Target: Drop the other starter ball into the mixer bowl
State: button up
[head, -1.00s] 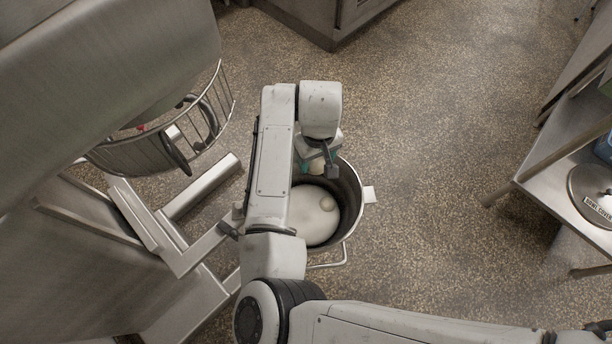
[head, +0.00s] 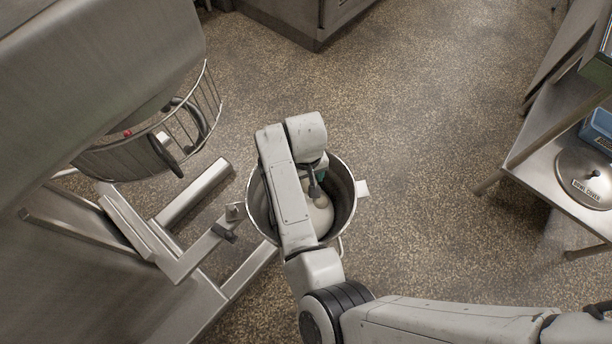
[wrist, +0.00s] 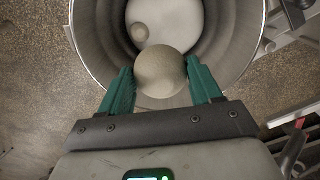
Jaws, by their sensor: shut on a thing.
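The steel mixer bowl (head: 344,187) stands on the mixer's lower arms in the head view, with pale contents (head: 322,218) at its bottom. In the wrist view, the bowl (wrist: 97,60) opens ahead of my gripper. My gripper (wrist: 161,80) has green fingers, shut on a pale starter ball (wrist: 160,73). The held ball is over the near part of the bowl opening.
The mixer's wire guard (head: 205,105) and head are at the left, above the bowl. A steel table (head: 540,165) at the right holds a round lid (head: 588,180) labelled bowl cover and a blue object (head: 600,125). The speckled floor (head: 420,120) between is clear.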

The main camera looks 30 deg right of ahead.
notch_tip(320, 180, down, 4)
jog(key=b, duration=0.3)
jog(key=shift+r, duration=0.15)
jog(key=o, duration=1.2)
jog(key=shift+c, duration=0.2)
jog(key=shift+r, duration=0.15)
notch_tip(320, 180, up, 11)
jog(key=shift+f, duration=0.2)
